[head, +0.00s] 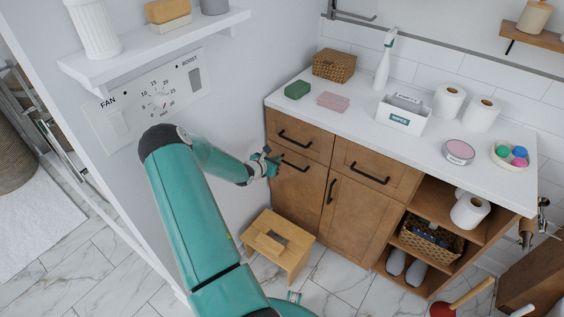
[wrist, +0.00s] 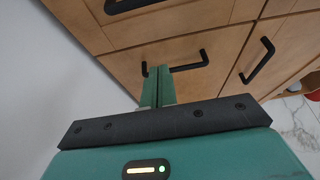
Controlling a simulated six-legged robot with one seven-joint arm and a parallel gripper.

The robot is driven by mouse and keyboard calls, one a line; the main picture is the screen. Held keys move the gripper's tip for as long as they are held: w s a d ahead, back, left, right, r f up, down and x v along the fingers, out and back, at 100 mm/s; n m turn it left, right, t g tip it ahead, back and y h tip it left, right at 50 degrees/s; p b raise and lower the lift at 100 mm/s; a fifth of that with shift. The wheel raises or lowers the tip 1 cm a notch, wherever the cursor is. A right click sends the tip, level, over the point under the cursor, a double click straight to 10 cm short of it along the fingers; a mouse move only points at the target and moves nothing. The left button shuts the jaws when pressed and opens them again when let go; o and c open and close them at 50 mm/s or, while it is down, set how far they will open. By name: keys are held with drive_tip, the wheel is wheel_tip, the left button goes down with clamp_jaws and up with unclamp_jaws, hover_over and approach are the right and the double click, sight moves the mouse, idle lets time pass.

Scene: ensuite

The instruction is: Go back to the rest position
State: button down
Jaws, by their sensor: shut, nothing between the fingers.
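My teal arm reaches from the bottom of the head view to the left front of the wooden cabinet (head: 310,198). My gripper (head: 277,161) is shut and empty in front of that cabinet. In the wrist view the two green fingers of my gripper (wrist: 158,75) lie together. Their tips overlap the left part of a black bar handle (wrist: 190,66) on the lower left front. I cannot tell whether they touch it. The left drawer above and the doors look closed.
A wooden step stool (head: 283,243) stands on the floor below my gripper. A white wall with a dial panel (head: 152,100) and a shelf (head: 150,45) is close on the left. The white countertop (head: 345,115) holds a wipes box, rolls and a spray bottle. A plunger (head: 465,297) lies front right.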

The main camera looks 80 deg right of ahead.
drive_tip(key=w+a+r+m+y, duration=0.1)
drive_tip(key=w+a+r+m, duration=0.3)
drive_tip(key=w+a+r, duration=0.3)
drive_tip(key=w+a+r+m, duration=0.3)
drive_tip(key=w+a+r, duration=0.25)
drive_tip(key=r, duration=0.35)
drive_tip(key=w+a+r+m+t+y, duration=0.1)
drive_tip(key=w+a+r+m+t, duration=0.1)
drive_tip(key=w+a+r, duration=0.45)
drive_tip(key=w+a+r+m+t+y, duration=0.2)
drive_tip(key=a+r, duration=0.2)
drive_tip(key=a, duration=0.5)
drive_tip(key=a+r+m+t+y, duration=0.1)
drive_tip(key=a+r+t, duration=0.15)
drive_tip(key=a, duration=0.75)
drive_tip(key=a+r+m+t+y, duration=0.15)
drive_tip(key=a+r, duration=0.25)
drive_tip(key=a, duration=0.5)
drive_tip(key=s+a+r+t+y, duration=0.1)
drive_tip(key=s+a+r+y, duration=0.1)
drive_tip(key=a, duration=0.8)
drive_tip(key=s+a+r+t+y, duration=0.1)
drive_tip(key=s+a+r+y, duration=0.1)
drive_tip(key=a, duration=0.9)
drive_tip(key=shift+s+r+t+y, duration=0.3)
drive_tip(key=shift+s+t+y, duration=0.1)
drive_tip(key=shift+s+y, duration=0.55)
drive_tip(key=shift+d, duration=0.3)
